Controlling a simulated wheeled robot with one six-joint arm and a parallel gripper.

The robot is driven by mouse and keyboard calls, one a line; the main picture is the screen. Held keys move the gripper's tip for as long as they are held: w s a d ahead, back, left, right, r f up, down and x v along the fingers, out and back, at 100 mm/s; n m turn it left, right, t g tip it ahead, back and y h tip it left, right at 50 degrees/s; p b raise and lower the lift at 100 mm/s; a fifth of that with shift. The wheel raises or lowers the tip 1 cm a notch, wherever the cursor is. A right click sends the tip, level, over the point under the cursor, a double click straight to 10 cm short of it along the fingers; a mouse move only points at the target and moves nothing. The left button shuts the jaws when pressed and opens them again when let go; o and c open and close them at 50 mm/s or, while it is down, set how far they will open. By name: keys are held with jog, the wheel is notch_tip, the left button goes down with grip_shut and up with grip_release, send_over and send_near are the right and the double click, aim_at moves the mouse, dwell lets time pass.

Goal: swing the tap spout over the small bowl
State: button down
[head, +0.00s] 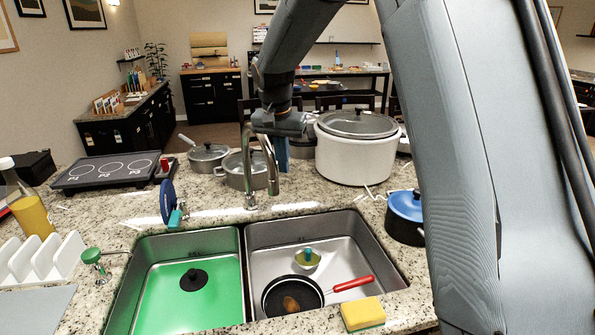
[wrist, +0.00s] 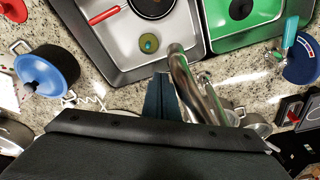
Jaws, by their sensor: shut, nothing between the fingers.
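The tap spout (head: 271,168) is a curved silver pipe rising behind the sink; in the wrist view, the spout (wrist: 184,75) ends near the divider between the two basins. The small bowl (head: 300,264) sits in the right basin, with something green-blue in it. In the wrist view, the small bowl (wrist: 142,47) shows left of the spout tip, so the spout appears beside it rather than over it. My gripper (head: 283,168) is shut and empty, pointing down behind the spout. In the wrist view, my gripper (wrist: 163,80) is close beside the spout; contact is unclear.
A black pan (head: 283,296) with a red handle lies in the right basin. The left basin (head: 165,298) is green inside and holds a black knob-like piece. A white stockpot (head: 350,158), a grey pot (head: 236,172) and a blue-lidded pot (head: 404,212) crowd the counter around the tap.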

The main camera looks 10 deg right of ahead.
jog(key=shift+a, duration=0.15)
jog(key=s+a, duration=0.2)
jog(key=a, duration=0.5)
jog(key=shift+a+p, duration=0.25)
jog(key=shift+p, duration=0.05)
jog(key=shift+a, duration=0.15)
jog(key=a, duration=0.7)
jog(key=shift+w+a, duration=0.35)
jog(key=shift+a, duration=0.15)
